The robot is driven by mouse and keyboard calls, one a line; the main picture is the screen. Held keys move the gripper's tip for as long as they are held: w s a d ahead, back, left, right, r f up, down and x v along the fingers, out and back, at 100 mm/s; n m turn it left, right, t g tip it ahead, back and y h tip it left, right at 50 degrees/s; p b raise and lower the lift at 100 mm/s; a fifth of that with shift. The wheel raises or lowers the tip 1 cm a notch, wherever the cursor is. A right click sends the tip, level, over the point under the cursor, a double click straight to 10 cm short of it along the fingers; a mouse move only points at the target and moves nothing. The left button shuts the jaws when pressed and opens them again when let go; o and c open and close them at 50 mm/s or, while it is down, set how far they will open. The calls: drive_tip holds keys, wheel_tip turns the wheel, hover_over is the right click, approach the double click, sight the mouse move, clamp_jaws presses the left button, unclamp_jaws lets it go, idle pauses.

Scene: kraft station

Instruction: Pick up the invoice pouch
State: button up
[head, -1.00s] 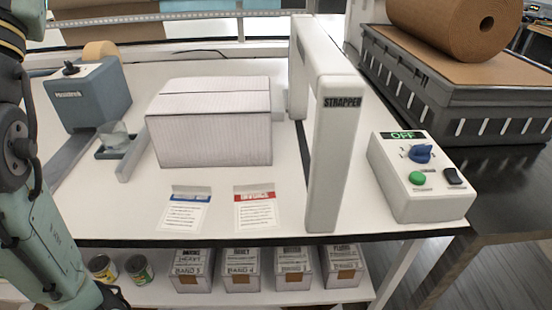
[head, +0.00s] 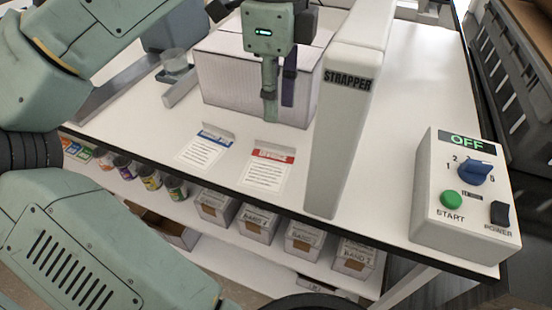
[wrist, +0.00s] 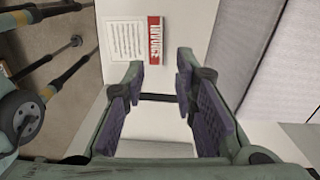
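The invoice pouch (head: 267,170) is a flat white sheet with a red header, lying on the white table near its front edge. In the wrist view the invoice pouch (wrist: 137,40) is beyond the fingertips and slightly left, its red strip reading INVOICE. My gripper (head: 279,108) is in the air in front of the white box, pointing down, above and behind the pouch in the head view. In the wrist view my gripper (wrist: 160,82) has its purple-padded fingers spread apart with nothing between them.
A similar pouch with a blue header (head: 204,150) lies to the left. A white carton (head: 228,85) stands behind. The strapper's upright frame (head: 345,130) stands close to the right of the pouch. A control box reading OFF (head: 440,220) is further right. Small boxes (head: 257,220) sit below.

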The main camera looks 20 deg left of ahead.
sight(275, 151)
wheel_tip(275, 151, down, 9)
drive_tip(key=shift+w+a+r+p, duration=0.1)
drive_tip(key=shift+w+p, duration=0.05)
drive_tip(key=shift+p, duration=0.2)
drive_tip(key=shift+c, duration=0.3)
clamp_jaws()
